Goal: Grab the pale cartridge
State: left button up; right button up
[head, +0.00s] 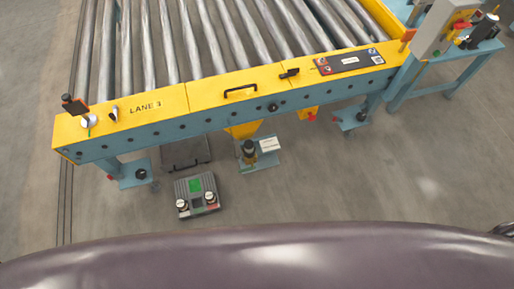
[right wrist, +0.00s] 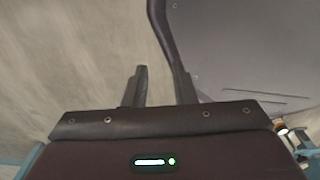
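I cannot pick out a pale cartridge for certain. In the head view a small pale block (head: 269,144) sits on a blue bracket plate (head: 266,163) low beside the conveyor, next to a dark cylinder (head: 248,149); it is too small to identify. My right gripper (right wrist: 160,86) shows in the right wrist view with two dark fingers apart and nothing seen between them. It is away from the pale block, which that view does not show. My left gripper is in neither view.
A roller conveyor with a yellow rail (head: 210,93) marked LANE 3 spans the head view. A grey device with a green panel (head: 196,194) lies on the floor before it, near a dark flat plate (head: 185,154). Floor at the right is clear.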

aim_at(248, 145)
jog(key=i+l, duration=0.5)
jog(key=i, duration=0.15)
jog(key=i+l+u, duration=0.15)
jog(key=i+l, duration=0.35)
jog(key=i+u, duration=0.15)
jog(key=u, duration=1.25)
